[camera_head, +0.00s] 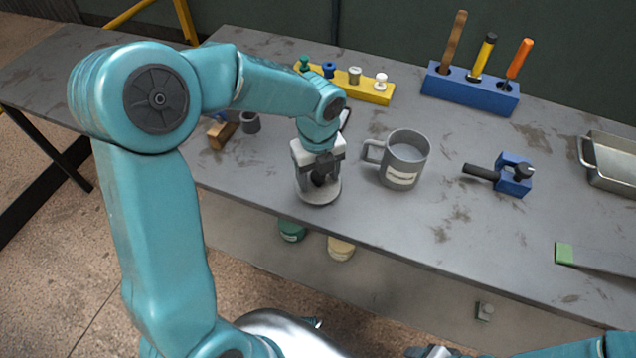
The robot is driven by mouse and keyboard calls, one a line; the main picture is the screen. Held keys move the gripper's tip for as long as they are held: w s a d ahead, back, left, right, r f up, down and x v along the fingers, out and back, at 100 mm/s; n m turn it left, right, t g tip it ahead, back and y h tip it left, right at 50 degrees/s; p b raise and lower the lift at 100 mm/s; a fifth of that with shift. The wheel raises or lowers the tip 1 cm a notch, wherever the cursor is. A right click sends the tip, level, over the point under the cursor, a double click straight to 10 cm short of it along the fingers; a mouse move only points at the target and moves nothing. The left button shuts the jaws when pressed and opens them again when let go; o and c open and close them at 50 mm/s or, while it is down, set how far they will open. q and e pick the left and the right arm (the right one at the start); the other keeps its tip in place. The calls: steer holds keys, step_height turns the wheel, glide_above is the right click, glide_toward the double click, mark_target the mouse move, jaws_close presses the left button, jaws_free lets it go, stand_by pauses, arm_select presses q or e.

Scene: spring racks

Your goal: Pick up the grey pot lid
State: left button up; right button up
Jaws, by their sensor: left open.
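The grey pot lid (320,198) lies on the metal workbench, near its front edge, left of the grey mug. It is a round disc, and its middle is partly hidden by my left gripper. My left gripper (318,180) points down right over the lid, with its open fingers around the dark knob area at the lid's centre. I cannot tell whether the fingers touch the knob. Of my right gripper (430,351), only a small part shows at the bottom edge, and its fingertips are out of view.
The grey mug (404,160) stands close to the right of the lid. A blue clamp (514,175) and a metal tray (612,165) are further right. Behind are a yellow peg rack (372,94) and a blue tool holder (470,92). Bench surface (400,225) in front of the mug is clear.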

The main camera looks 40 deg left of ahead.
arm_select(q)
jaws_close()
